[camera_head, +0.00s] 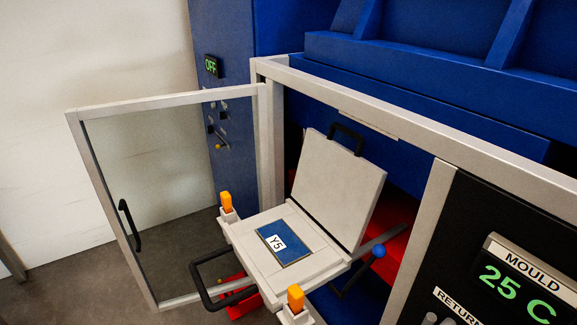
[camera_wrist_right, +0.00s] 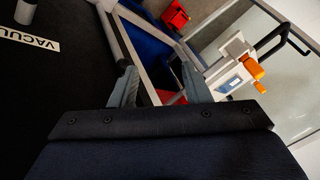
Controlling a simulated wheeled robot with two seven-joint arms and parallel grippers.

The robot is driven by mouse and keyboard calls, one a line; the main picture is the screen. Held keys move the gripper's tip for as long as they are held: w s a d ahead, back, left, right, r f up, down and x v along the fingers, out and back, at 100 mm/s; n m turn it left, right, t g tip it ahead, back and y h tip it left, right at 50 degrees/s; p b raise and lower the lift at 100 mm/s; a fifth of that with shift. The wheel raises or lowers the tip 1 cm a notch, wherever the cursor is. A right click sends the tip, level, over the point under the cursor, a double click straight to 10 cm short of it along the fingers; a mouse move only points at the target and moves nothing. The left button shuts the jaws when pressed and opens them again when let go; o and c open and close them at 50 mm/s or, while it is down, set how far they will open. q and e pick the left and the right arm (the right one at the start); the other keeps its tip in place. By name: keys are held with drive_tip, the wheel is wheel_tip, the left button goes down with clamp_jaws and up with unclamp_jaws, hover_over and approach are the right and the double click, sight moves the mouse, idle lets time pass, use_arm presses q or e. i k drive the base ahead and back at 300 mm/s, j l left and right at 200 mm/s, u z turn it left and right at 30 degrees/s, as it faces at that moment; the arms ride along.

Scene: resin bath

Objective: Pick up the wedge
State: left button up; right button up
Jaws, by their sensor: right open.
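Two orange pieces, which look like the wedges, stand upright in pale holders on the mould. One orange wedge (camera_head: 226,202) is at the mould's left corner, and the other orange wedge (camera_head: 295,298) is at its front corner. Orange pieces also show in the right wrist view (camera_wrist_right: 254,69), beyond my gripper. My right gripper (camera_wrist_right: 159,70) is open, with nothing between its fingers, and is well apart from them. It does not show in the head view. My left gripper is not in view.
The pale mould (camera_head: 262,248) has a blue Y5 plate (camera_head: 286,243) and a raised lid (camera_head: 335,190). A glass door (camera_head: 75,130) stands open at left. A black panel (camera_head: 470,230) bounds the right. A red container (camera_wrist_right: 175,15) shows in the wrist view.

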sight(226, 200)
drive_tip(key=i+j, duration=0.15)
drive_tip(key=j, duration=0.2)
drive_tip(key=i+j, duration=0.15)
drive_tip(key=j, duration=0.2)
drive_tip(key=i+j+z, duration=0.1)
drive_tip(key=j, duration=0.25)
drive_tip(key=i+j, duration=0.15)
drive_tip(key=j, duration=0.2)
drive_tip(key=i+j, duration=0.1)
drive_tip(key=j, duration=0.3)
drive_tip(key=i+j, duration=0.15)
drive_tip(key=j, duration=0.2)
drive_tip(key=i+j+z, duration=0.1)
drive_tip(key=j, duration=0.25)
